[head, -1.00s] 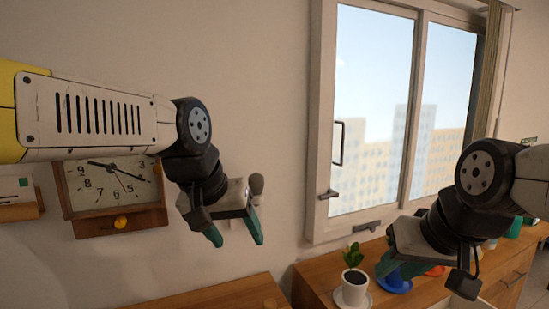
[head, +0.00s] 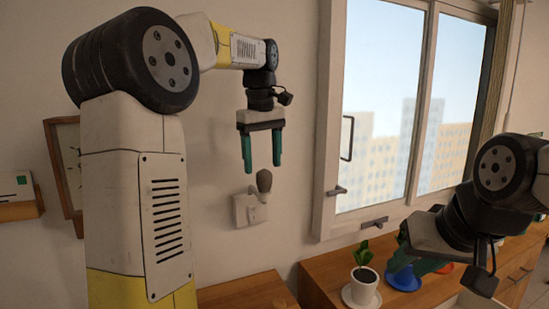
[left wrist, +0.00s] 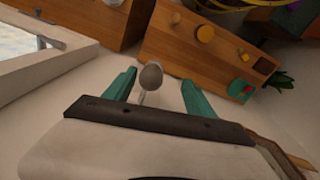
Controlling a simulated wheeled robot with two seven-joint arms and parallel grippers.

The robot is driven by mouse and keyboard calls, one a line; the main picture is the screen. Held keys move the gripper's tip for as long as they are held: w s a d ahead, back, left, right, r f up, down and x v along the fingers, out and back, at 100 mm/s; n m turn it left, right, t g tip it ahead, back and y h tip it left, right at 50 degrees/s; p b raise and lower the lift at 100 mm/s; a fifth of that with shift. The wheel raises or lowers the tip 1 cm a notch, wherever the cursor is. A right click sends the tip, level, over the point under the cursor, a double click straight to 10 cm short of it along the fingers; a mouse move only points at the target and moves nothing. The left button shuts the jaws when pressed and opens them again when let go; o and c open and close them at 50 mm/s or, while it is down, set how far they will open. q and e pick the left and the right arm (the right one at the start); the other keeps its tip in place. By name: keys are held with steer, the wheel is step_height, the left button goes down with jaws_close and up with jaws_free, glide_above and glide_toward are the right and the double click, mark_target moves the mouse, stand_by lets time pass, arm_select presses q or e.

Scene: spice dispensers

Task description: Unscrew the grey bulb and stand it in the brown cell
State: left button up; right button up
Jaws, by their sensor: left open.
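In the left wrist view the bulb (left wrist: 151,76) shows between the fingers of the left gripper (left wrist: 160,84), without visible contact. My right gripper (head: 418,264) hangs over the right-hand cabinet, its fingers partly hidden behind its own body.
A potted plant (head: 362,286) on a saucer and a blue dish (head: 403,279) stand on the wooden cabinet (head: 320,284). A wooden top (head: 243,292) lies below the fixture. The window frame (head: 328,120) rises right of the bulb. Wall around the bulb is clear.

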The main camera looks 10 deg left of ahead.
mark_target(263, 184)
arm_select(q)
steer(key=w, duration=0.1)
steer(key=w+n, duration=0.1)
steer(key=shift+w+a+f+n+g, duration=0.2)
steer(key=shift+w+n+g, duration=0.1)
steer(key=shift+w+g, duration=0.1)
steer(key=shift+f, duration=3.85)
jaws_close()
steer(key=n, duration=0.3)
steer(key=shift+r+n, duration=0.1)
steer(key=shift+n, duration=0.3)
steer(key=n, duration=0.5)
steer(key=shift+s, duration=0.1)
